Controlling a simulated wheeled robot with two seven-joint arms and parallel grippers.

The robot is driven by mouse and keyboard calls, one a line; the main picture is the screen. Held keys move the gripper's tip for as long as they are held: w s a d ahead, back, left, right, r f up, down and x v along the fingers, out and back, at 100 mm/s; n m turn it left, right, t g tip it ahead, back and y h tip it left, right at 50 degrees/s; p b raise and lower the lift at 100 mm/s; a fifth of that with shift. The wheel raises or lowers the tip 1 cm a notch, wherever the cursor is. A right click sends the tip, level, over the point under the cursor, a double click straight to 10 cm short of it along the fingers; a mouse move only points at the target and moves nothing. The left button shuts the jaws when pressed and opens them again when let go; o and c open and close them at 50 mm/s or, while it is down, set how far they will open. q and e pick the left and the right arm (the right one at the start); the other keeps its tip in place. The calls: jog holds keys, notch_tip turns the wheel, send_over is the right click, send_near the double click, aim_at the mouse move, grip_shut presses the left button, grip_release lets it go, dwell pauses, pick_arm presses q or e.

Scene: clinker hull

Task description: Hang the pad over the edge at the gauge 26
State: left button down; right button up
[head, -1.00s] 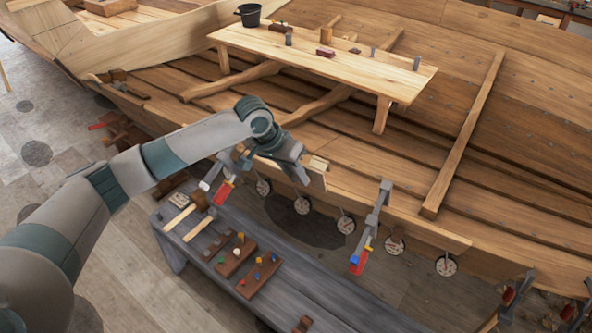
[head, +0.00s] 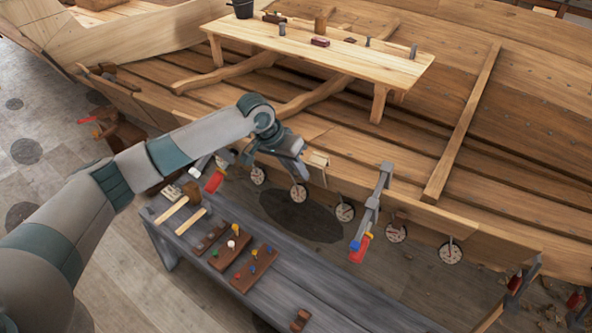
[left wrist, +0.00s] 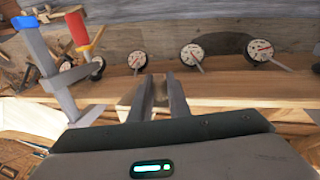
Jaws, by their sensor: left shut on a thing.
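My left gripper (head: 303,166) is at the hull's upper plank edge, pointing down, between two of the round dial gauges in the head view. It is shut on a pale wooden pad (head: 319,158), which shows just right of the fingers at the edge. In the left wrist view the pad (left wrist: 128,98) is partly hidden by the two fingers. Whether it rests on the edge is hard to tell. My right gripper is not in view.
A grey clamp with a red handle (head: 361,248) grips the edge to the right. Another red-handled clamp (head: 215,181) stands left of the gripper. A grey bench (head: 330,290) with tools lies below; a wooden table (head: 385,72) stands inside the hull.

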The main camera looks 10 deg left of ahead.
pick_arm(q)
jog(key=f, duration=0.1)
jog(key=w+f, duration=0.1)
jog(key=shift+d+f+b, duration=0.15)
jog(key=shift+f+b, duration=0.25)
dwell(0.4)
jog(key=shift+f, duration=0.2)
jog(key=c, duration=1.6)
grip_release()
jog(key=b+v, duration=0.4)
jog(key=v, duration=1.3)
jog(key=shift+r+b, duration=0.15)
jog(key=shift+b, duration=0.25)
